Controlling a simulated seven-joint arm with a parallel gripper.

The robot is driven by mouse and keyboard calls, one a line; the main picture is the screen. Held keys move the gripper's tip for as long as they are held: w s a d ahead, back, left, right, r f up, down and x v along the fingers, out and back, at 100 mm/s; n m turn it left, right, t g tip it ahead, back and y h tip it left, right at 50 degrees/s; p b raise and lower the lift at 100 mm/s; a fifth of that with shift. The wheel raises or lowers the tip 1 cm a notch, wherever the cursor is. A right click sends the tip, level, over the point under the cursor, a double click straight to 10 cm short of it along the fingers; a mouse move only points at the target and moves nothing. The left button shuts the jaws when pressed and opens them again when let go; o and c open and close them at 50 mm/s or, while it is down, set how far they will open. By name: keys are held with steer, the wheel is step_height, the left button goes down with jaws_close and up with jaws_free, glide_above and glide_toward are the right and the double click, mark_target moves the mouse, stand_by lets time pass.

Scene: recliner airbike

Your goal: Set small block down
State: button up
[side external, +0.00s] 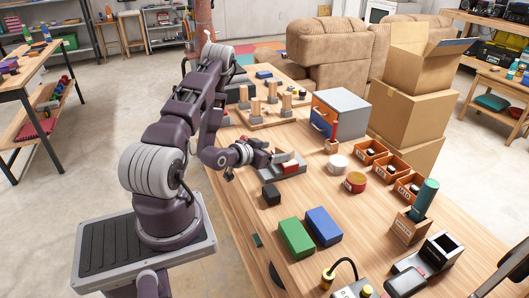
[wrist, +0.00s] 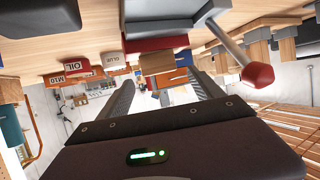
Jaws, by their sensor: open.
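My gripper (side external: 268,158) is open, low over the middle of the bench, at the grey fixture (side external: 290,173). A small red block (side external: 290,167) sits at the fixture, just right of the gripper. In the wrist view the two dark fingers stand apart, with a red block face (wrist: 155,44) and a tan wooden block (wrist: 157,64) showing beyond the gap. I cannot tell whether a finger touches either one. A small wooden block (side external: 331,146) stands in front of the drawer cabinet. A black cube (side external: 271,194) lies nearer the front. Which one is the task's small block is unclear.
A red-knobbed lever (wrist: 257,75) sticks out near the fingers. Green (side external: 297,238) and blue (side external: 323,226) boxes lie in front.

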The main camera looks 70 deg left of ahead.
steer(key=v, duration=0.7)
steer(key=w+d+r+m+g+h, duration=0.1)
steer(key=w+d+r+m+g, duration=0.15)
steer(key=d+r, duration=0.35)
steer(key=w+d+r+m+g, duration=0.2)
steer(key=w+d+r, duration=0.15)
steer(key=r, duration=0.45)
steer(key=s+d+r+g+h, duration=0.1)
steer(key=s+d+r+h, duration=0.1)
steer(key=s+d+r, duration=0.3)
steer(key=s+d+r+g+h, duration=0.1)
steer(key=s+d+r, duration=0.4)
steer(key=s+d, duration=0.8)
steer(key=shift+s+d+r+h, duration=0.2)
steer(key=shift+s+d+h, duration=0.1)
steer(key=shift+s+h, duration=0.3)
